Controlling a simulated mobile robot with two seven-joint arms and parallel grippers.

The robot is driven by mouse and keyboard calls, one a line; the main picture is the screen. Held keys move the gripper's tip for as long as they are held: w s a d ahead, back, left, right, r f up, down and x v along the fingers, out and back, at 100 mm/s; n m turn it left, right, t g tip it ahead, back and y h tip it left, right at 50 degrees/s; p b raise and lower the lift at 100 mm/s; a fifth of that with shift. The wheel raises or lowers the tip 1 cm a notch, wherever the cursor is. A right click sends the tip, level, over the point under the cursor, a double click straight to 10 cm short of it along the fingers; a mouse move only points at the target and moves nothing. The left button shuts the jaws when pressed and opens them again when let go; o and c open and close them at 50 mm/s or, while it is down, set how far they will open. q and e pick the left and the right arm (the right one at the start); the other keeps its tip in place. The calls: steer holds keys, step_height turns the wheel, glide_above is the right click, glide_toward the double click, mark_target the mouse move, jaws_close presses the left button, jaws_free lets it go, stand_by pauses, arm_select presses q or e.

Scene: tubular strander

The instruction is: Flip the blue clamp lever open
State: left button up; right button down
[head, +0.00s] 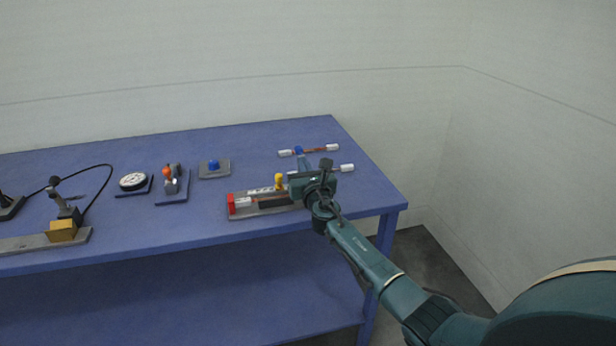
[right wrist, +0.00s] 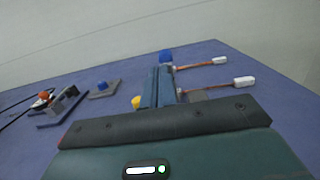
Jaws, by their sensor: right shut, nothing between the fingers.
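My right gripper is shut and empty. My left gripper is not in view.
Two cables with white ends (head: 332,148) (head: 347,168) lie near my right gripper on the blue table (head: 150,215). To the left are a blue button on a grey plate (head: 213,173), an orange-knobbed device (head: 170,182) and a round dial (head: 133,181).

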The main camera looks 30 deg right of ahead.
mark_target(301, 154)
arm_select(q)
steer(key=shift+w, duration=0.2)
arm_select(e)
steer(key=shift+w+d+r, duration=0.2)
steer(key=shift+w+r, duration=0.25)
steer(key=shift+w, duration=0.2)
steer(key=shift+w+d+r, duration=0.15)
steer(key=shift+w+r, duration=0.25)
steer(key=shift+w, duration=0.25)
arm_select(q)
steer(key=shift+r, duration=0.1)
